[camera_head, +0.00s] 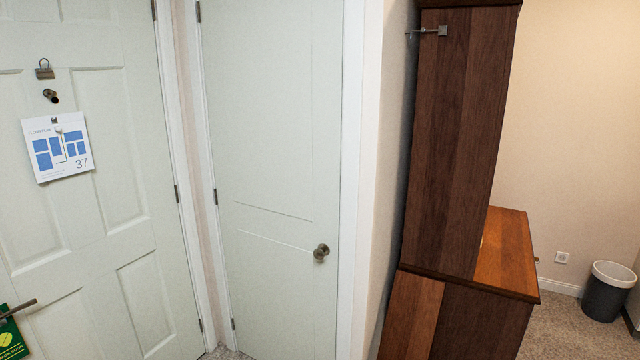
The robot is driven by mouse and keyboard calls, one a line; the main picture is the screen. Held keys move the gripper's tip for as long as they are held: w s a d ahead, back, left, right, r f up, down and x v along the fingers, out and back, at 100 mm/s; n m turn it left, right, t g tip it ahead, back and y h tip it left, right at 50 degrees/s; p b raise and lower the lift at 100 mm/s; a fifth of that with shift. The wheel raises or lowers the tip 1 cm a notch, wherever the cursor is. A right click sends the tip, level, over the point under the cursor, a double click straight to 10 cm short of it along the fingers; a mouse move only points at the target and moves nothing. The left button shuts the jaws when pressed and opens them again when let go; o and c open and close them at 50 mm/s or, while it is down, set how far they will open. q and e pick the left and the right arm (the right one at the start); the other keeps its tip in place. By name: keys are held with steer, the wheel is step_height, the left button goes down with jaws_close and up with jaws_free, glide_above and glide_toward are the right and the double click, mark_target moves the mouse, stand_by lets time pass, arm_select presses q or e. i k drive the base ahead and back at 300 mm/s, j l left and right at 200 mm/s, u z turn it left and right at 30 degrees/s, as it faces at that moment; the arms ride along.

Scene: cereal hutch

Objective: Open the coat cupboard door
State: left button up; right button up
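The narrow pale door (270,150) in the middle, which looks like the coat cupboard door, is shut flush in its white frame. Its round metal knob (321,253) sits on the right side, below the middle. Hinges (215,197) show along its left edge. Neither of my grippers shows in the head view, so nothing of mine is seen touching the door or knob.
A panelled white door (110,180) stands at the left, with a floor-plan sheet (57,146), a lever handle (18,309) and a green hanger (12,338). A tall brown wooden hutch (445,150) stands at the right. A grey bin (608,292) is beyond it on carpet.

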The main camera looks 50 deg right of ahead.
mark_target(273, 69)
steer(key=z, duration=1.25)
